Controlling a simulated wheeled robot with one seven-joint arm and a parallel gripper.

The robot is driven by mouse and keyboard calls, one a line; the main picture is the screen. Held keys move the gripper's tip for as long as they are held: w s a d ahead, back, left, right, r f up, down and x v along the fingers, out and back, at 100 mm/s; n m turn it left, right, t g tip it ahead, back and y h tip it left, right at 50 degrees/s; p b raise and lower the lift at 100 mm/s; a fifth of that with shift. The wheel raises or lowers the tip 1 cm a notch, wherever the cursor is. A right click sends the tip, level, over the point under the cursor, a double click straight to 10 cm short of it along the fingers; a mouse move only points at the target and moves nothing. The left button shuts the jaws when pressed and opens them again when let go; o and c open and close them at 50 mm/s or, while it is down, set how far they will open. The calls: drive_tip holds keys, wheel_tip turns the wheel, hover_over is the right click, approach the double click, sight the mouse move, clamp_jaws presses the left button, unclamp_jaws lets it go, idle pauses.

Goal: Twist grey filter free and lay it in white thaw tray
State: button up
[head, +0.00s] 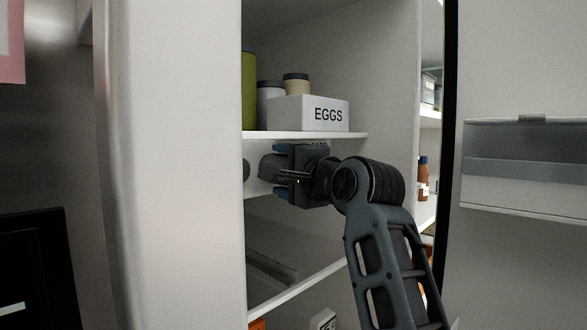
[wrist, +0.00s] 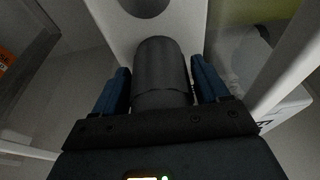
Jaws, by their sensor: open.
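The grey filter is a dark cylinder in the wrist view (wrist: 160,72), lying between my gripper's two blue fingers. My gripper (wrist: 160,88) is open around it, with a finger on each side and slight gaps visible. In the head view the filter (head: 268,167) points left from my gripper (head: 284,174), under the upper shelf. A dark round spot (wrist: 145,5) shows on the white surface beyond the filter's end; I cannot tell whether the filter joins it. I cannot clearly identify the white thaw tray.
A white EGGS box (head: 308,113) and several jars stand on the shelf (head: 300,135) just above my gripper. A pale tray-like shape (head: 270,267) is on the left below. The fridge wall (head: 170,160) stands left, and a door bin (head: 525,165) right.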

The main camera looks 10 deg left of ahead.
drive_tip(key=shift+w+a, duration=0.25)
drive_tip(key=shift+w, duration=0.05)
drive_tip(key=shift+c, duration=0.3)
drive_tip(key=c, duration=0.9)
drive_tip(key=shift+f+n, duration=0.1)
drive_tip(key=shift+n, duration=1.2)
drive_tip(key=shift+c, duration=0.2)
drive_tip(key=shift+t+y, duration=0.3)
drive_tip(key=shift+n, duration=0.7)
drive_tip(key=shift+s+d, duration=0.6)
drive_tip(key=shift+d, duration=0.2)
drive_tip(key=shift+s+d, duration=0.6)
drive_tip(key=shift+d, duration=0.15)
